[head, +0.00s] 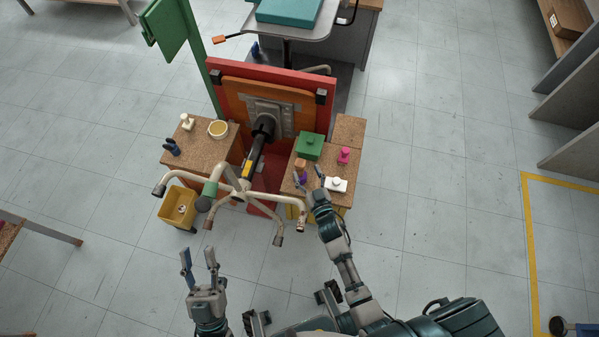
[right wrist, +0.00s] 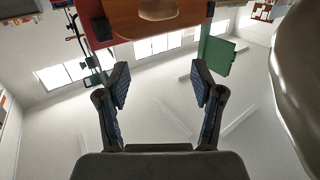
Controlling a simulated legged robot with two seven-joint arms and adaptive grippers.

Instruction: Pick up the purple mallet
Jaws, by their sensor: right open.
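A small purple item (head: 303,177), which appears to be the mallet, sits on the right cork-topped table (head: 344,198) in the head view. An orange-brown block (head: 300,164) is right behind it; I cannot tell whether the two are one piece. My right gripper (head: 309,174) is open beside the purple item, its fingers partly covering it. In the right wrist view the open right gripper (right wrist: 162,82) has nothing between its fingers, and no mallet shows there. My left gripper (head: 198,252) is open and empty, low at the left, away from both tables.
A green box (head: 310,146), a pink item (head: 343,155) and a white item (head: 336,184) share the right table. An upturned chair base (head: 237,188) stands left of it, before a red panel (head: 327,112). A yellow bin (head: 179,207) is on the floor.

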